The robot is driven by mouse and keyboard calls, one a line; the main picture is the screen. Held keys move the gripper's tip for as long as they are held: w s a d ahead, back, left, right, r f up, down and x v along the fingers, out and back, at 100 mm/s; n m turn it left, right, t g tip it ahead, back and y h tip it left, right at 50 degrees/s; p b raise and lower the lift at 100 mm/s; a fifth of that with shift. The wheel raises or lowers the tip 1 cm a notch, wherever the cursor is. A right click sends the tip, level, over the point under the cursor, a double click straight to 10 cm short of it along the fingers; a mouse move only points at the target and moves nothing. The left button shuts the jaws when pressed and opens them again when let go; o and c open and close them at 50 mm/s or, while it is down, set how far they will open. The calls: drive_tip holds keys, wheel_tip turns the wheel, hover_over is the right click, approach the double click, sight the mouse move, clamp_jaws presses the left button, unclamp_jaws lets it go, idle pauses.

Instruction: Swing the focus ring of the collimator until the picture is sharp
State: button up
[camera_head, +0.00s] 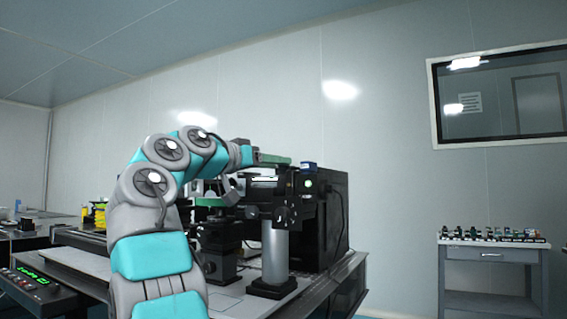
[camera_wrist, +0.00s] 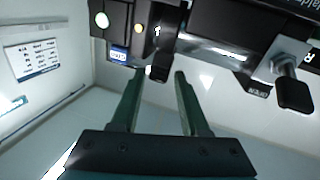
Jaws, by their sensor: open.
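In the wrist view my gripper (camera_wrist: 160,73) is open, with its two dark green fingers pointing at a dark instrument at the top. A short black peg or lever (camera_wrist: 160,65) shows between the fingertips, seemingly with a gap to each; I cannot tell if it is the focus ring's lever. The dark tube-like body (camera_wrist: 210,45) behind it looks like the collimator; its ring is not clearly distinct. In the head view my gripper (camera_head: 275,159) is at the top of the dark optical assembly (camera_head: 265,190), partly hidden by my wrist. No picture whose sharpness can be judged is visible.
A black knob (camera_wrist: 293,94) on a silver shaft is right of the fingers in the wrist view. In the head view, a silver post (camera_head: 275,255) and black cabinet (camera_head: 333,215) stand close by. A side cart (camera_head: 490,258) is at right.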

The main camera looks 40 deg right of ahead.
drive_tip(key=d, duration=0.3)
drive_tip(key=shift+w+d, duration=0.15)
drive_tip(key=shift+w, duration=0.05)
clamp_jaws()
